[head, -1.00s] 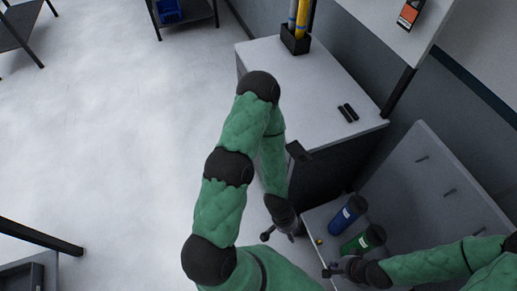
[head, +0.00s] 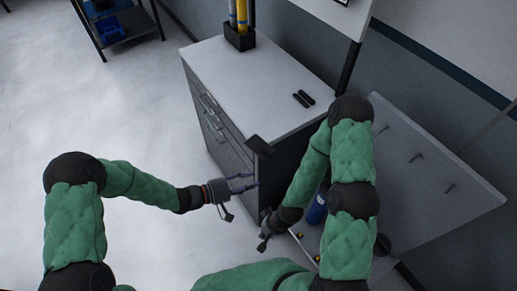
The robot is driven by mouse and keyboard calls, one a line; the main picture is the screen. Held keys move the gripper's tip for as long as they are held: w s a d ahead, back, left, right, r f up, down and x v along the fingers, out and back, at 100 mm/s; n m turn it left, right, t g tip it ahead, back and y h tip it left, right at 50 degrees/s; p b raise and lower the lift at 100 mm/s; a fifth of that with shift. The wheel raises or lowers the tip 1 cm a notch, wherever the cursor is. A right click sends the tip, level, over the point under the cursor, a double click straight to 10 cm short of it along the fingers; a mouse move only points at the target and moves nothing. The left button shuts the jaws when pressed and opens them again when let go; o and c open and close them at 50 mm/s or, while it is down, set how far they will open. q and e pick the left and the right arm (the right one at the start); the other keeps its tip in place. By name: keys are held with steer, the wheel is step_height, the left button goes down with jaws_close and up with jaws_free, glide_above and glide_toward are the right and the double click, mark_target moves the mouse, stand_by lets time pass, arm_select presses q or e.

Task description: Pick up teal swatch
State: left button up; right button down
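I cannot make out a teal swatch in the head view. A small dark flat piece (head: 259,146) sits at the near corner of the grey cabinet (head: 235,78); its colour reads as black. My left gripper (head: 252,183) is in front of the cabinet's drawer side, below that piece, with its fingers apart and nothing between them. My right gripper (head: 263,240) points down-left beside the low surface at the cabinet's foot. Its fingers are small and dark, so I cannot tell how far apart they are.
Two black bars (head: 303,99) and a black holder with yellow and blue rolls (head: 239,36) stand on the cabinet. A blue bottle (head: 316,211) is partly hidden by my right arm.

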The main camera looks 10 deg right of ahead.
mark_target(268, 145)
arm_select(q)
steer(key=w+d+r+t, duration=0.1)
steer(key=w, duration=0.1)
steer(key=w+d+r+t+h+b, duration=0.1)
steer(key=w+r, duration=0.1)
steer(key=w, duration=0.1)
steer(key=w+d+r+t, duration=0.1)
steer(key=w+d, duration=0.1)
steer(key=shift+w+r+t, duration=0.15)
steer(key=shift+r+t, duration=0.15)
steer(key=shift+w+b+x, duration=0.2)
steer(key=shift+b+x, duration=0.35)
steer(key=shift+x, duration=1.05)
steer(key=shift+w+b+x, duration=0.25)
steer(key=shift+b+x, duration=0.25)
steer(key=shift+x, duration=1.1)
steer(key=shift+a+r, duration=0.15)
steer(key=shift+a, duration=0.05)
jaws_close()
